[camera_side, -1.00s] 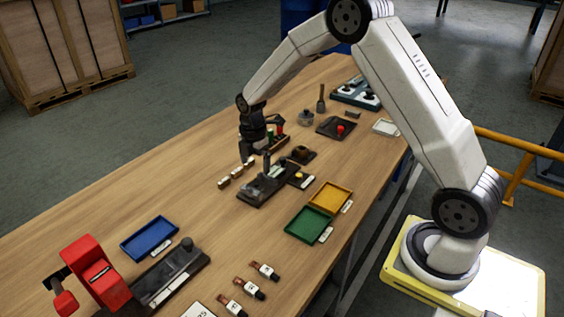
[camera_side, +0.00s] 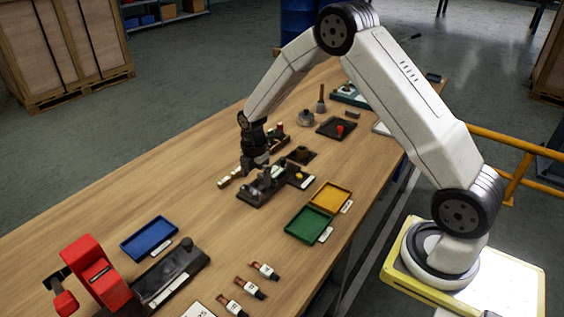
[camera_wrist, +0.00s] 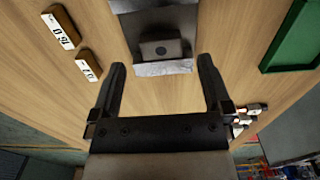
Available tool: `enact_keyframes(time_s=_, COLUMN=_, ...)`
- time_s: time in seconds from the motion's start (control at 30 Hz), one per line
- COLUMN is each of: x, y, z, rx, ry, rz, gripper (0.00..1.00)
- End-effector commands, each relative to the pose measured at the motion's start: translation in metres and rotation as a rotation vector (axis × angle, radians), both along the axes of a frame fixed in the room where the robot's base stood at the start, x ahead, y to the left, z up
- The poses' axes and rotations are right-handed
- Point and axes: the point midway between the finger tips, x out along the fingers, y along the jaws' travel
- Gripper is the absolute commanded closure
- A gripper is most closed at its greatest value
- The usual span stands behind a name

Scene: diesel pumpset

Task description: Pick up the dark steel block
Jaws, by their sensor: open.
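In the wrist view, a dark grey block (camera_wrist: 160,49) with a round dark spot on its face sits at the pale metal part of a fixture (camera_wrist: 166,68); it appears to be the steel block. My gripper (camera_wrist: 161,63) is open, its two black fingers spread wider than the block, one to each side. Nothing is between the fingers near their base. In the side view, my gripper (camera_side: 254,168) is just above the dark fixture (camera_side: 258,197) on the wooden bench and hides part of it. The block cannot be made out clearly there.
A blue tray (camera_side: 149,239) and a red machine (camera_side: 95,270) stand nearer the camera. Bare bench lies left of the fixture.

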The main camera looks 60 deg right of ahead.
Motion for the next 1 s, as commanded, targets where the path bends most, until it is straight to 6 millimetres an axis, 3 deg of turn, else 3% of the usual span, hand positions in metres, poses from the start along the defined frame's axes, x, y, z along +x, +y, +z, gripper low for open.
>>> enact_keyframes(time_s=0.3, x=-0.001, y=0.001, z=-0.032, rx=0.0, ry=-0.001, rz=0.0, gripper=0.0)
enact_keyframes(time_s=0.87, x=-0.001, y=0.001, z=-0.034, rx=0.0, ry=-0.002, rz=0.0, gripper=0.0)
enact_keyframes(time_s=1.0, x=-0.001, y=0.001, z=-0.034, rx=0.0, ry=-0.002, rz=0.0, gripper=0.41)
